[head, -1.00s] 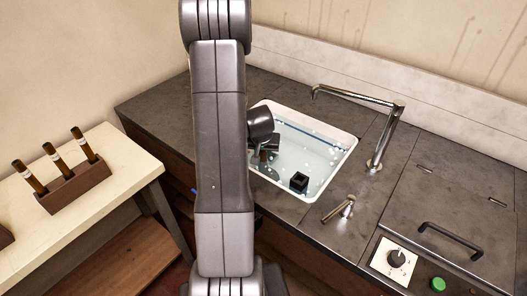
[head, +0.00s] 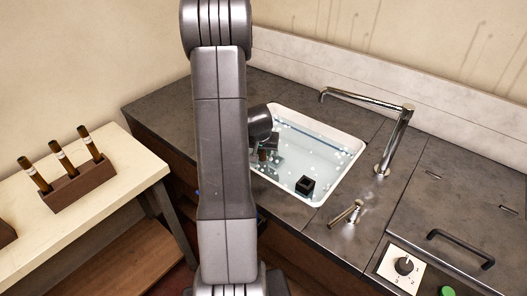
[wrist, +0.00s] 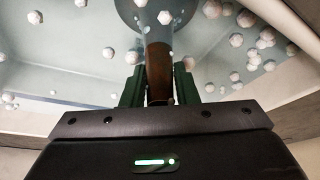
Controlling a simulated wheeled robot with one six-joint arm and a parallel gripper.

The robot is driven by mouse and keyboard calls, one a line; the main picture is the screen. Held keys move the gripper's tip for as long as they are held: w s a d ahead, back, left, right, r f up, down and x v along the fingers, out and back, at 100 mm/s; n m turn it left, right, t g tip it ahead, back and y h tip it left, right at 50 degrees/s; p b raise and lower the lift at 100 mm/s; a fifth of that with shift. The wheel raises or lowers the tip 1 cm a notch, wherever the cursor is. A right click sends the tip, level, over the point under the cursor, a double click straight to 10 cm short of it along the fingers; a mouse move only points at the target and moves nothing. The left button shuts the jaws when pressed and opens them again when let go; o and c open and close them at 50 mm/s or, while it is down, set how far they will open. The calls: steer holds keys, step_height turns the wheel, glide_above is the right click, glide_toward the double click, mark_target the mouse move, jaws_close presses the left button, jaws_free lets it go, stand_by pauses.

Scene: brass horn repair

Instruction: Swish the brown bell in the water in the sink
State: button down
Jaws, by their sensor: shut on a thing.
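The sink (head: 336,190) is a white-rimmed basin of clear bluish water with pale bubbles, set in the dark counter. My gripper (wrist: 158,88) has dark green fingers shut on the brown stem of the bell (wrist: 159,68). Beyond the fingers, the bell widens into a grey-blue flare at the top of the wrist view, among bubbles and partly cut off. In the head view, my gripper and a small brown part of the bell (head: 262,155) are at the sink's left side. My arm hides much of that side. The bell's flare looks under the water.
A small black open block (head: 305,186) is in the sink. A chrome faucet (head: 400,135) arches over the back right, with a short metal lever (head: 346,212) in front. A rack (head: 78,186) with three brown tubes stands on the pale table at left.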

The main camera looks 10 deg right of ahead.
steer(key=shift+s, duration=0.1)
steer(key=shift+s+d, duration=0.95)
steer(key=shift+s, duration=0.15)
steer(key=shift+w+a, duration=0.1)
steer(key=shift+w+a+b, duration=0.55)
steer(key=shift+w+a, duration=0.3)
steer(key=shift+w, duration=0.25)
steer(key=shift+s, duration=0.1)
steer(key=shift+s+d, duration=0.95)
steer(key=shift+s, duration=0.15)
steer(key=shift+w+a, duration=0.1)
steer(key=shift+w+a+b, duration=0.55)
steer(key=shift+w+a, duration=0.3)
steer(key=shift+w, duration=0.25)
steer(key=shift+s, duration=0.1)
